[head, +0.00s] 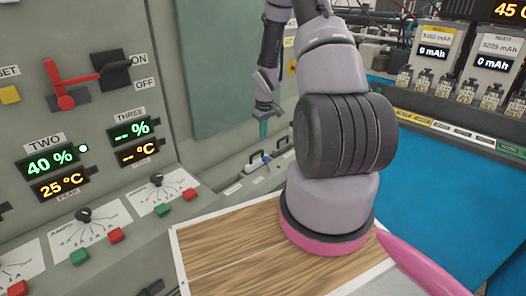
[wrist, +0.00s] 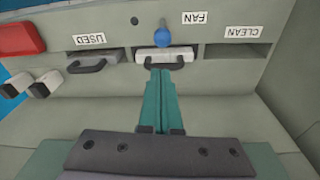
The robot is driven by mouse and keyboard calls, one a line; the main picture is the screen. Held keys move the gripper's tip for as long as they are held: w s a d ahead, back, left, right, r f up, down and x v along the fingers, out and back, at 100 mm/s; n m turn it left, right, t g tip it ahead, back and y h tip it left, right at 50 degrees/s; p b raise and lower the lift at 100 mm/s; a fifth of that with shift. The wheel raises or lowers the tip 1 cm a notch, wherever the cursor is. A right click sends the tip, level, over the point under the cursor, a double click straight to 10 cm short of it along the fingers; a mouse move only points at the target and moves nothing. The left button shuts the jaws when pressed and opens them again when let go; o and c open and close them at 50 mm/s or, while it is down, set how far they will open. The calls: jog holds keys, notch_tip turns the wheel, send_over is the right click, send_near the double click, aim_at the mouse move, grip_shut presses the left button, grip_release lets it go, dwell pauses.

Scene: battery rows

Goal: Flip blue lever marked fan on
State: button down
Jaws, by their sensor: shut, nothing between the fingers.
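The blue lever (wrist: 162,37) has a round knob and stands out from the grey panel in the wrist view, beside the upside-down FAN label (wrist: 194,18). My gripper (wrist: 160,72) has teal fingers pressed together with nothing between them. Its tips are just short of the lever, over the dark handle of the light drawer (wrist: 155,56), and I cannot tell whether they touch it. In the head view my gripper (head: 263,130) hangs near the far end of the panel, and a small blue spot there may be the lever.
In the wrist view a drawer marked USED (wrist: 92,62), an open slot marked CLEAN (wrist: 237,51) and a red block (wrist: 20,35) surround the lever. In the head view a red lever (head: 66,98) marked ON and OFF is on the left panel. A wooden board (head: 235,250) lies below my arm.

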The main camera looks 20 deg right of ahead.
aim_at(267, 164)
jog(key=f, duration=0.6)
jog(key=w+f, duration=0.1)
jog(key=f, duration=0.2)
jog(key=shift+f, duration=0.4)
jog(key=shift+s+d+r+t, duration=0.15)
jog(key=shift+s+r+t, duration=0.05)
jog(key=shift+t, duration=0.2)
jog(key=shift+s+y, duration=0.2)
jog(key=shift+y, duration=0.1)
jog(key=shift+s+d+r+t+y, duration=0.2)
jog(key=shift+s+t, duration=0.2)
jog(key=shift+t, duration=0.15)
jog(key=shift+s+d+r+t+y, duration=0.1)
jog(key=shift+s+d+t, duration=0.05)
jog(key=shift+s+t, duration=0.35)
jog(key=shift+s+d+r, duration=0.15)
jog(key=shift+s+d, duration=0.1)
jog(key=shift+s, duration=0.5)
jog(key=shift+r, duration=0.15)
